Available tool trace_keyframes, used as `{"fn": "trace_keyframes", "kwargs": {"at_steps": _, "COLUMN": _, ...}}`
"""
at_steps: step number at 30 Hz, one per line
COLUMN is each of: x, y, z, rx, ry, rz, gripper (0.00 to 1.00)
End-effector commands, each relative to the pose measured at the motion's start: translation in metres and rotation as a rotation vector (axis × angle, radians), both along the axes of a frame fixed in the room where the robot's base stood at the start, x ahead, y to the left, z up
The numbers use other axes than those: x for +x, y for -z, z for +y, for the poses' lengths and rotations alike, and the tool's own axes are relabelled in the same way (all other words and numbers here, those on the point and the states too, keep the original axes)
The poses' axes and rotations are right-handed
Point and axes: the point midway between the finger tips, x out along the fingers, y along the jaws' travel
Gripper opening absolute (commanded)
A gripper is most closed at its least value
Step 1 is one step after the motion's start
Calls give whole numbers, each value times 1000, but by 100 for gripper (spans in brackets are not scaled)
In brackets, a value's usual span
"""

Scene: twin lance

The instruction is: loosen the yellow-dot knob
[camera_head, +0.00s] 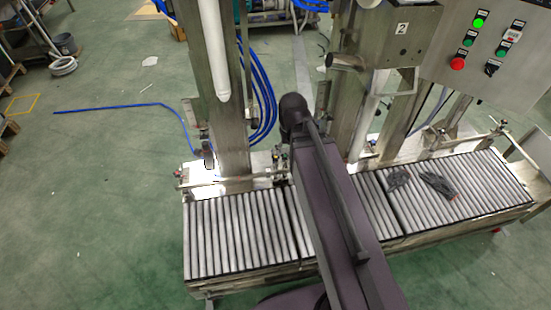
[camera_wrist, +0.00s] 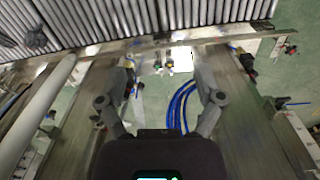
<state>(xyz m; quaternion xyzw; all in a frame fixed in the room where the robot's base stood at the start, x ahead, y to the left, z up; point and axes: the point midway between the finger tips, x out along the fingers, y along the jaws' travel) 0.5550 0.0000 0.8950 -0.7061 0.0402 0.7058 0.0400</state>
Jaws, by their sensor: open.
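My gripper (camera_wrist: 163,92) is open in the wrist view, its two dark fingers spread wide with nothing held between them. Beyond the fingertips, small fittings (camera_wrist: 170,66) with a hint of yellow sit by the conveyor's side rail, near a bright white patch. A dark knob-like fitting (camera_wrist: 128,64) shows by the left fingertip. I cannot tell which fitting is the yellow-dot knob. In the head view, small dark fittings (camera_head: 281,158) sit on the rail beside my arm, too small to show a dot. My arm hides the gripper there.
A roller conveyor (camera_head: 235,232) runs across the front, with dark gloves (camera_head: 437,186) on its right part. Steel columns (camera_head: 213,90) and a white lance (camera_head: 213,45) stand behind it. A control panel (camera_head: 491,45) is at upper right. Blue hoses (camera_wrist: 181,105) hang between the columns. Green floor lies open at left.

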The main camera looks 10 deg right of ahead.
Motion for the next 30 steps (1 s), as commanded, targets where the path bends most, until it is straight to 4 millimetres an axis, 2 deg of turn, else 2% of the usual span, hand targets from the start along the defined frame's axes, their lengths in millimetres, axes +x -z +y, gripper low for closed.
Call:
{"fn": "trace_keyframes", "kwargs": {"at_steps": 1, "x": 10, "y": 15, "z": 0, "rx": 0, "ry": 34, "rz": 0, "gripper": 86}}
{"fn": "trace_keyframes", "kwargs": {"at_steps": 30, "x": 177, "y": 202, "z": -1, "rx": 4, "ry": 1031, "rz": -6, "gripper": 86}}
